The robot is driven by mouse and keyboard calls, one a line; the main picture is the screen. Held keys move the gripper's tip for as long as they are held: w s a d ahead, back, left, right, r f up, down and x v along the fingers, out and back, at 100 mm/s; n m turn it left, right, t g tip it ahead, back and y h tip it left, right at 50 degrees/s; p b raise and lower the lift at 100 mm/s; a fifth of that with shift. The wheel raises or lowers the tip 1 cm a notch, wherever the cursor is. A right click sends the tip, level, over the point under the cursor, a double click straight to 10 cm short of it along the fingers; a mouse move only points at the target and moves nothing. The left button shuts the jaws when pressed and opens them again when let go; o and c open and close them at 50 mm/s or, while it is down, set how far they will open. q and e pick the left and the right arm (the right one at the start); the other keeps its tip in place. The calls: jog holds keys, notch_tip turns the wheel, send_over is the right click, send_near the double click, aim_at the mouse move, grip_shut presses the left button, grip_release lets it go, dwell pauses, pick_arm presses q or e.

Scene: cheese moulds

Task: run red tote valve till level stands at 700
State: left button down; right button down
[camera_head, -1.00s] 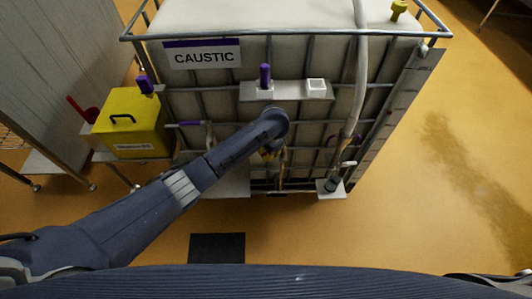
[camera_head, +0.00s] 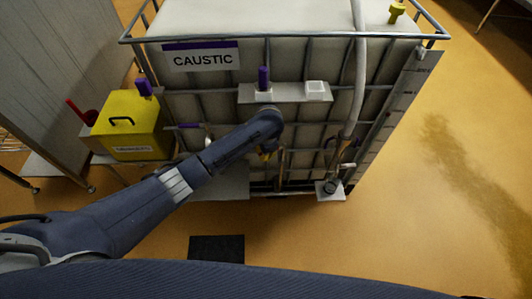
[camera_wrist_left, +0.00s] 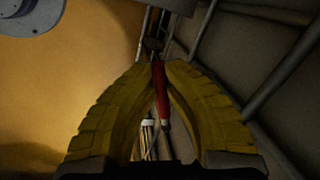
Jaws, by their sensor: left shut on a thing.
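A caged white tote (camera_head: 290,17) stands ahead, with a purple-topped CAUSTIC label (camera_head: 201,57) on its front. My left gripper (camera_head: 266,156) is low at the tote's front, mostly hidden behind my own wrist. In the left wrist view the yellow fingers (camera_wrist_left: 158,66) are shut on a red valve handle (camera_wrist_left: 160,88), which runs between them. The valve body is dark and hard to make out. A pale strip with tick marks (camera_head: 408,90) runs down the tote's right edge; its numbers and any level are unreadable. My right gripper is out of view.
A yellow box (camera_head: 130,140) with a black handle stands on a stand at the left. A pale hose (camera_head: 358,80) hangs down the tote's front to a small white plate (camera_head: 331,192). A black mat (camera_head: 216,249) lies on the floor. The floor at right is clear.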

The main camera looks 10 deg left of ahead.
pick_arm(q)
jog(key=c, duration=1.4)
grip_release()
jog(key=shift+o, duration=0.2)
notch_tip(320, 180, up, 12)
jog(key=s+d, duration=0.1)
jog(key=s, duration=0.1)
jog(key=shift+f, duration=0.15)
jog(key=shift+d, duration=0.1)
